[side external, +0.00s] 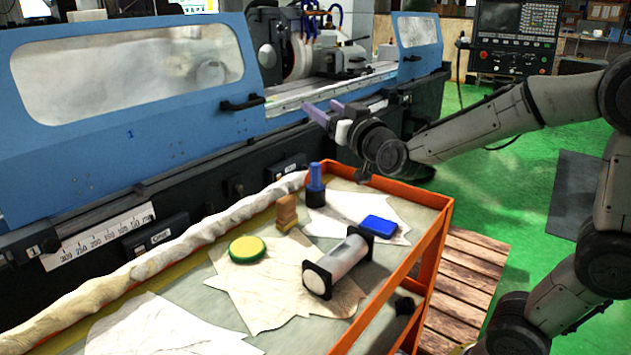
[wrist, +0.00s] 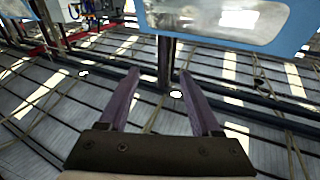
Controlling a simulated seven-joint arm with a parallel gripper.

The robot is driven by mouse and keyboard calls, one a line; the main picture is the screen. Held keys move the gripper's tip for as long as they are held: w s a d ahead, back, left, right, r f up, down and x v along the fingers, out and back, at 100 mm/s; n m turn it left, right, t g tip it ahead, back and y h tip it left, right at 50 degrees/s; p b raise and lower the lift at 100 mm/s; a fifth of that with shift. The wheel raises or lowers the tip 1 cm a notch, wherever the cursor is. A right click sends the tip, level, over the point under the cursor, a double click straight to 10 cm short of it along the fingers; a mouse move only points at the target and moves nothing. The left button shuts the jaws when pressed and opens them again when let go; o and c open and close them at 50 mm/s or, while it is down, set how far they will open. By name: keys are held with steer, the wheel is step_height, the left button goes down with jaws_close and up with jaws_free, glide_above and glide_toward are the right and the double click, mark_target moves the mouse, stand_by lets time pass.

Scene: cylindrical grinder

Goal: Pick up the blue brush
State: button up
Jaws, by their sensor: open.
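Two blue things are on the orange-framed cart (side external: 440,205) in the side view. One is an upright blue piece (side external: 316,180) with a rounded top and a darker, wider lower part. The other is a flat blue block (side external: 379,225) lying on a pale cloth. I cannot tell for certain which is the brush. My gripper (side external: 322,107) has purple fingers and is open and empty. It is above and behind the cart, in front of the machine, well apart from both things. The wrist view shows the spread fingers (wrist: 159,72) with nothing between them; neither blue thing is in that view.
A yellow-green round pad (side external: 247,249), a brown wooden piece (side external: 287,214) and a clear cylinder with black square ends (side external: 338,263) share the cart top. The cart has a raised orange rim. The blue grinder (side external: 130,120) stands close behind.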

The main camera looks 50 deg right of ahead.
step_height(320, 180, down, 4)
steer(key=w+d+r+m+h, duration=0.1)
steer(key=w+d, duration=0.1)
steer(key=g, duration=0.2)
glide_above(318, 169)
steer(key=s, duration=0.2)
step_height(318, 169, down, 6)
steer(key=f, duration=0.5)
steer(key=a+f, duration=0.1)
steer(key=shift+w+f, duration=0.25)
steer(key=shift+f, duration=0.15)
steer(key=shift+w+d+f, duration=0.2)
steer(key=shift+w+f, duration=0.05)
steer(key=shift+f, duration=0.05)
steer(key=shift+x, duration=1.2)
steer(key=shift+r, duration=0.1)
steer(key=shift+c, duration=0.3)
jaws_close()
